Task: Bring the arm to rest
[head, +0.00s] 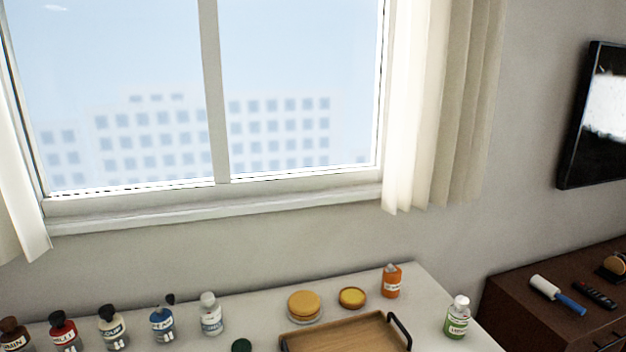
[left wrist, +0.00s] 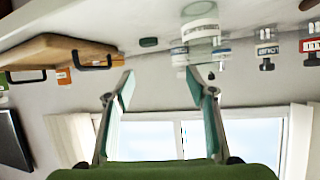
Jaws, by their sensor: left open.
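My left gripper (left wrist: 160,82) shows only in the left wrist view, where the scene appears upside down. Its two fingers are spread apart and nothing is between them. A clear jar with a white band (left wrist: 200,32) is near the right finger in the picture; I cannot tell the exact gap. Neither arm shows in the head view, and my right gripper is in no view.
A white counter (head: 255,328) holds a wooden tray (head: 345,335) with dark handles, several labelled bottles (head: 162,325), yellow-lidded jars (head: 304,305), an orange bottle (head: 391,281) and a green bottle (head: 457,318). A window (head: 210,100) is behind; a brown cabinet (head: 510,300) stands right.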

